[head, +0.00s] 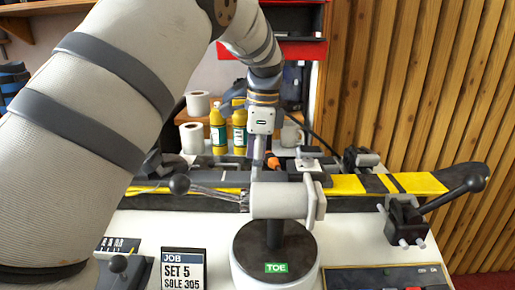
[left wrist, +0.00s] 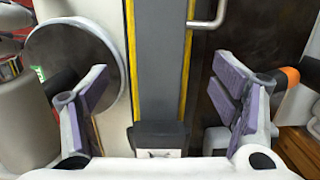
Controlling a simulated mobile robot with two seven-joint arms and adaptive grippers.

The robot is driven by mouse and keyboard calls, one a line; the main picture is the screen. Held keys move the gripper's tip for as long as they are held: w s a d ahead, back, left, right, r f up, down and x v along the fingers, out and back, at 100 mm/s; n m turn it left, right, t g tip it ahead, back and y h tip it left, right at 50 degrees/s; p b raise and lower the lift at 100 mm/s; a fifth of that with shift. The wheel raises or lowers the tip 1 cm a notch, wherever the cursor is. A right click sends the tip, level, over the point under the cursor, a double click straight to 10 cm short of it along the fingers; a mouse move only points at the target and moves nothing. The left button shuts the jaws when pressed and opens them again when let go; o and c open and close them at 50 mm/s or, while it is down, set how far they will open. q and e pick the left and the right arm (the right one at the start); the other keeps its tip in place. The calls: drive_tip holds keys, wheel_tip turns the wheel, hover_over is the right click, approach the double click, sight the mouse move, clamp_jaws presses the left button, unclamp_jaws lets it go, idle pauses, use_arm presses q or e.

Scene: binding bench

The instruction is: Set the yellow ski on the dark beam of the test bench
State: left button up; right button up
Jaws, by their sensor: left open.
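The yellow ski (head: 345,185) with black bands lies lengthwise across the bench, its dark tip at the right. A dark beam (head: 362,204) shows along its front side; I cannot tell how fully the ski rests on it. My left gripper (head: 259,150) points down over the middle of the bench, its fingertips partly hidden by the grey clamp body. In the left wrist view, my left gripper (left wrist: 162,75) is open, one finger on each side of a dark strip with yellow edges (left wrist: 160,60), touching neither side. My right gripper is not in view.
A round stand labelled TOE (head: 275,255) carries the grey clamp body (head: 282,199) in front. A lever clamp (head: 405,218) stands at right. Yellow bottles (head: 218,127) and paper rolls (head: 198,104) stand behind. A job sign (head: 183,268) is front left.

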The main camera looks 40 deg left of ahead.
use_arm(q)
wheel_tip(320, 180, up, 10)
drive_tip(key=shift+w+d, duration=0.25)
drive_tip(key=shift+d, duration=0.1)
drive_tip(key=shift+f, duration=0.1)
